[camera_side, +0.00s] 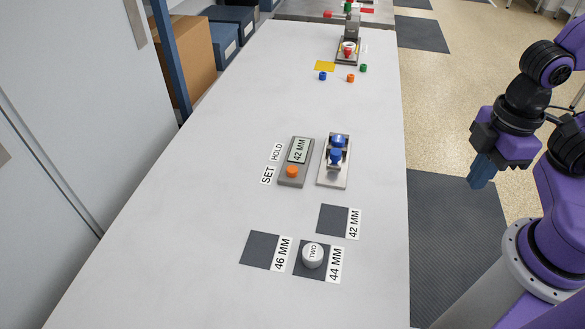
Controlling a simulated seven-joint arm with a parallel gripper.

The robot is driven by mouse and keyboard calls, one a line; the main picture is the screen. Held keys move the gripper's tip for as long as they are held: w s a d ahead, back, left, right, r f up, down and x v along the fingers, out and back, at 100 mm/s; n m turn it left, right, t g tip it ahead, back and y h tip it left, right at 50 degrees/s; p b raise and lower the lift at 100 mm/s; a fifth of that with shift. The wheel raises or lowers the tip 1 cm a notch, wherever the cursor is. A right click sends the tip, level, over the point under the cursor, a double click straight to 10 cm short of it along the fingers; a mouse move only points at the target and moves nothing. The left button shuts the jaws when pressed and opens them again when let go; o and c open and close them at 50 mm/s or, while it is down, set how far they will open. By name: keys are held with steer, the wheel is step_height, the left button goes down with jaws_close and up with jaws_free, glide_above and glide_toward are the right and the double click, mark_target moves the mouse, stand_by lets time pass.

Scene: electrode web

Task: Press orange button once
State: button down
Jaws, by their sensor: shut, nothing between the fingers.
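The orange button (292,171) sits on the near end of a grey panel (290,182) on the white table. Above it on the panel is a display (299,150) reading 42 MM. Labels HOLD (277,152) and SET (268,175) lie along the panel's left side. My gripper (481,183) is shut and empty. It hangs off the table's right edge, well to the right of the button and apart from it.
A blue device on a pale base (335,160) stands just right of the panel. Dark pads marked 46 MM (262,249), 44 MM (302,270) and 42 MM (333,218) lie nearer; a round weight marked TWO (313,254) is on the 44 MM pad. Small coloured pieces lie at the far end.

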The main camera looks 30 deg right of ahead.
stand_by(0.8)
steer(key=n+t+y, duration=0.2)
steer(key=t+y, duration=0.2)
steer(key=t, duration=0.4)
glide_above(295, 171)
step_height(295, 171, down, 10)
steer(key=shift+f, duration=4.35)
steer(key=shift+f, duration=0.2)
steer(key=shift+f, duration=0.25)
